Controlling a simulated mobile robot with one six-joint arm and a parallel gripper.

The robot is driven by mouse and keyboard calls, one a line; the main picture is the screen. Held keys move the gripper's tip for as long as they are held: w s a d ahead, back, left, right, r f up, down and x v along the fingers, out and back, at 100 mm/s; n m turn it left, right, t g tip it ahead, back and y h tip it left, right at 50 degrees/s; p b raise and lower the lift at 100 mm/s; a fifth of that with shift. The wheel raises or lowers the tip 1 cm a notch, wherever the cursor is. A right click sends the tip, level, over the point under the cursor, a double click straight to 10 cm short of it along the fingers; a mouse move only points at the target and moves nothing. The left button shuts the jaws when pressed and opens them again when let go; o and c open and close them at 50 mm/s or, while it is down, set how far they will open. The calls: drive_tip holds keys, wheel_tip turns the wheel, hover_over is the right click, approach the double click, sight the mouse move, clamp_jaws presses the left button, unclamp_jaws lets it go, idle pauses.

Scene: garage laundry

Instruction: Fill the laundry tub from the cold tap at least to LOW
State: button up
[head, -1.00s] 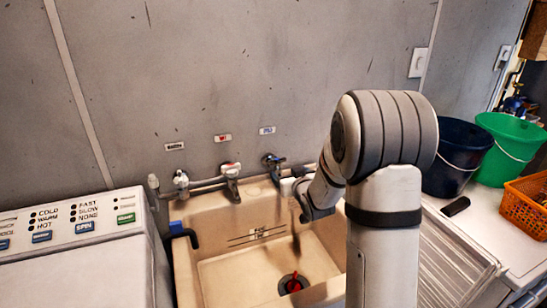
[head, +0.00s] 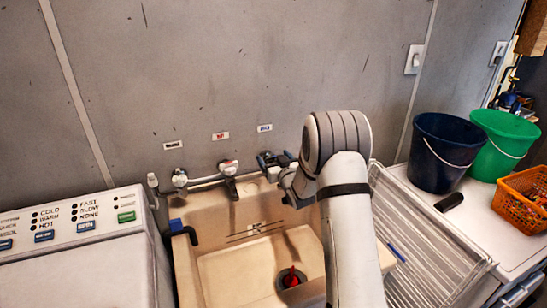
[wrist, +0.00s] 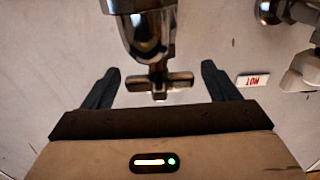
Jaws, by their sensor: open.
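The beige laundry tub (head: 190,262) stands below wall taps. Fill lines (head: 252,229) mark its back wall; their lettering is too small to read. No water shows in it. A red plug-like piece (head: 291,277) sits at the drain. The cold tap, under the blue label (head: 265,128), is mostly hidden by my gripper (head: 273,160) in the head view. In the wrist view its metal cross handle (wrist: 160,86) lies between the open dark fingers of my gripper (wrist: 159,70), with gaps on both sides. The hot tap (head: 228,168), under the red label, is left of it.
Another tap (head: 180,178) is further left. A washing machine (head: 80,250) stands left of the tub, with a dark hooked hose (head: 183,232) on the rim between. A ribbed drainboard (head: 430,235), dark bucket (head: 440,150), green bucket (head: 500,140) and orange basket (head: 522,198) are right.

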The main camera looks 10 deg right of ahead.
drive_tip(key=c, duration=0.9)
drive_tip(key=shift+a, duration=0.35)
drive_tip(key=shift+c, duration=0.4)
drive_tip(key=shift+d, duration=0.25)
drive_tip(key=shift+d+f+n+y+b, duration=0.1)
drive_tip(key=shift+n+y+b, duration=0.4)
drive_tip(key=shift+y+b, duration=0.1)
drive_tip(key=n+g+y+b, duration=0.1)
drive_tip(key=y, duration=0.1)
drive_tip(key=n+g+y+b, duration=0.1)
drive_tip(key=y, duration=0.1)
drive_tip(key=shift+w+d+n, duration=0.1)
drive_tip(key=shift+n, duration=0.3)
drive_tip(key=n+g+y, duration=0.4)
drive_tip(key=y, duration=0.1)
drive_tip(key=shift+g+y, duration=0.3)
drive_tip(key=n+g+y, duration=0.3)
drive_tip(key=n+g, duration=0.1)
drive_tip(key=g, duration=0.1)
drive_tip(key=shift+n+g, duration=0.4)
drive_tip(key=shift+g, duration=0.1)
